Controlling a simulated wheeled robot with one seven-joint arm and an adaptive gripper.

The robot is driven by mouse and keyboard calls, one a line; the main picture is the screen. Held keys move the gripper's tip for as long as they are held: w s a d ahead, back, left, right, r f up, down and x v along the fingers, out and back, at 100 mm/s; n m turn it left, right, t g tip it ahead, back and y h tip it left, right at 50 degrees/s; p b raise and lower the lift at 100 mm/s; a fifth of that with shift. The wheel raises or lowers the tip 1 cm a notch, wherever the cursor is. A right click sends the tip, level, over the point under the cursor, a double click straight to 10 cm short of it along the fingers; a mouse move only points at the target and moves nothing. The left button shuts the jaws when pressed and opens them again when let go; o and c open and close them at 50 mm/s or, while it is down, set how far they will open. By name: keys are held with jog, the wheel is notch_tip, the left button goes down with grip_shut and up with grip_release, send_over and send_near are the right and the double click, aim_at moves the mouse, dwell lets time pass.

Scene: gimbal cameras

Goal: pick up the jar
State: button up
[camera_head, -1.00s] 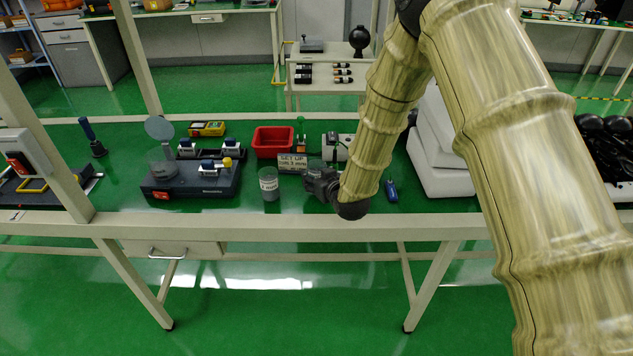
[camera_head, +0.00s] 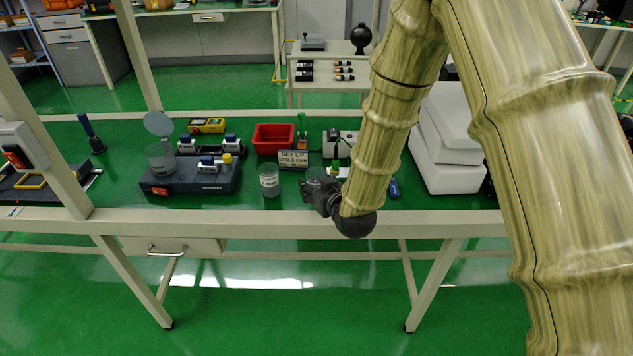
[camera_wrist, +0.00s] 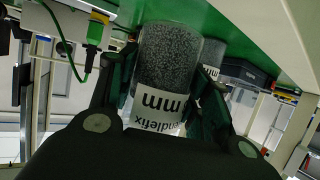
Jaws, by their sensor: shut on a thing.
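My gripper (camera_head: 318,193) is at the front part of the green-topped table in the head view. It is shut on a clear jar (camera_wrist: 170,60) of dark grey granules with a white label. The wrist view shows my gripper's fingers (camera_wrist: 165,97) on both sides of this jar, which looks upside down there. In the head view only the jar's upper part (camera_head: 315,174) shows; my gripper hides the rest, so I cannot tell whether it touches the table. A second, similar jar (camera_head: 269,182) stands upright to the left of my gripper, and shows behind the held jar in the wrist view (camera_wrist: 212,55).
A dark device (camera_head: 190,178) with a round clear lid stands left of the second jar. A red bin (camera_head: 273,139) and a small sign (camera_head: 293,159) stand behind. White boxes (camera_head: 447,140) stand to the right. The table's front edge (camera_head: 250,222) is close.

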jog(key=s+b, duration=0.1)
jog(key=s, duration=0.6)
jog(key=shift+s+a+r, duration=0.2)
jog(key=shift+s+r, duration=0.15)
jog(key=shift+r, duration=0.05)
jog(key=shift+s, duration=0.15)
dwell(0.8)
